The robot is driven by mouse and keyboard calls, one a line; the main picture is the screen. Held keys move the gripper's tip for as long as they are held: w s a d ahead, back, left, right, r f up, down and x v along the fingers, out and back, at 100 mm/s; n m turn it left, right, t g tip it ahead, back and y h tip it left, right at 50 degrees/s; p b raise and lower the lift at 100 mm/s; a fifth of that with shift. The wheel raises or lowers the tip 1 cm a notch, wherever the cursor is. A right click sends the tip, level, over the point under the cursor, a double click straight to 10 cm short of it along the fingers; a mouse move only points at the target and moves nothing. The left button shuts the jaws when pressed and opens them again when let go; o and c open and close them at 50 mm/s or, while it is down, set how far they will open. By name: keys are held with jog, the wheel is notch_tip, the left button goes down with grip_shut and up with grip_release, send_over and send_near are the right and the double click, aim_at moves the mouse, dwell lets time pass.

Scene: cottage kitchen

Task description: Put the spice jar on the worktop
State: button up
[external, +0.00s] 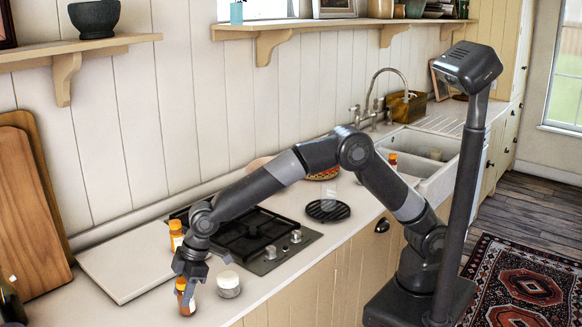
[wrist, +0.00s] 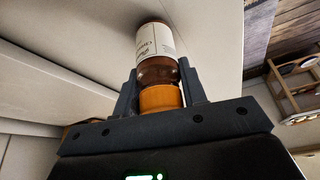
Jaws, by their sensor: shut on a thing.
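The spice jar, an amber jar with a white label and an orange cap (external: 186,298), is upright in my gripper (external: 184,281). It is over the light worktop (external: 110,308), near its front edge. In the wrist view the jar (wrist: 157,45) points away from me, with its cap between the two dark fingers (wrist: 158,80). My gripper is shut on the cap end. I cannot tell whether the jar's base touches the worktop.
A glass jar with a white lid (external: 229,285) stands close to the right. A similar orange-capped bottle (external: 176,236) stands behind, by the white board (external: 125,262). The black hob (external: 250,235) is behind right. Wooden boards (external: 35,215) lean at the left.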

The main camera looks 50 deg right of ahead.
jog(key=o, duration=1)
jog(key=shift+f, duration=0.15)
jog(key=shift+o, duration=0.2)
jog(key=v, duration=1.2)
jog(key=shift+r, duration=0.2)
